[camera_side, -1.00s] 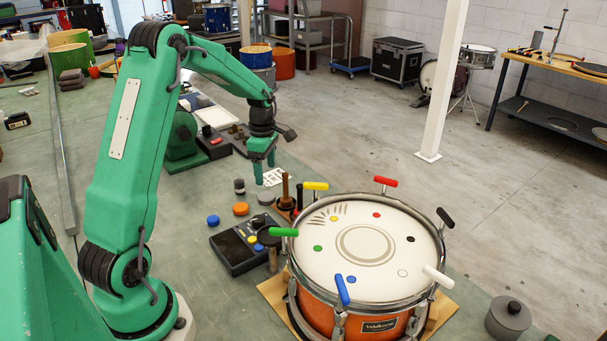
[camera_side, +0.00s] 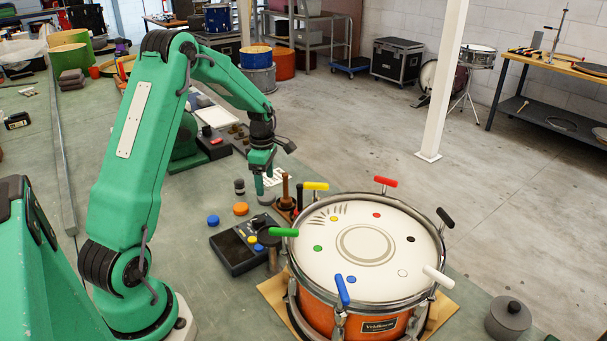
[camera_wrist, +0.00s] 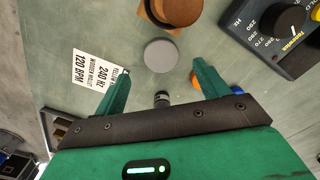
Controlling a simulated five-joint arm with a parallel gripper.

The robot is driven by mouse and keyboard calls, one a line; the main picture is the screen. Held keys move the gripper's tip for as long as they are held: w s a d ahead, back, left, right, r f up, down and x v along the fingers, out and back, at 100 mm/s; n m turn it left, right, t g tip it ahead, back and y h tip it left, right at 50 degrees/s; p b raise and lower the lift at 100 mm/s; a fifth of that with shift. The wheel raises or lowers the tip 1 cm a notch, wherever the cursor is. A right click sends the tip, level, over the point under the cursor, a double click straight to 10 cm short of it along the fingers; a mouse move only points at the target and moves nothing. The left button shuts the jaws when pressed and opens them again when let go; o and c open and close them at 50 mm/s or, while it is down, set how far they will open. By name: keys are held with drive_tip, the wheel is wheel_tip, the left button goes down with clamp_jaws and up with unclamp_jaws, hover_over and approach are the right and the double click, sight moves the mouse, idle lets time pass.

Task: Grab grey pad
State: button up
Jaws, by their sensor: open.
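The grey pad (camera_wrist: 161,56) is a flat round disc lying on the bench. In the wrist view it lies just beyond my fingertips, centred between them. In the side view the grey pad (camera_side: 266,200) shows below my gripper, partly hidden by a finger. My gripper (camera_side: 265,184) points down over the pad, with its green fingers apart. In the wrist view my gripper (camera_wrist: 163,72) is open with nothing between its tips.
An orange disc (camera_side: 241,209), a blue disc (camera_side: 213,220) and a small dark cylinder (camera_side: 239,186) stand near the pad. A wooden-based stand (camera_wrist: 170,12), a black control box (camera_side: 240,248), a printed card (camera_wrist: 95,68) and the drum (camera_side: 365,250) are close by.

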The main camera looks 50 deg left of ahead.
sight(266, 195)
drive_tip(key=shift+s+f, duration=0.1)
drive_tip(key=shift+f, duration=2.25)
drive_tip(key=shift+c, duration=0.2)
drive_tip(key=c, duration=1.1)
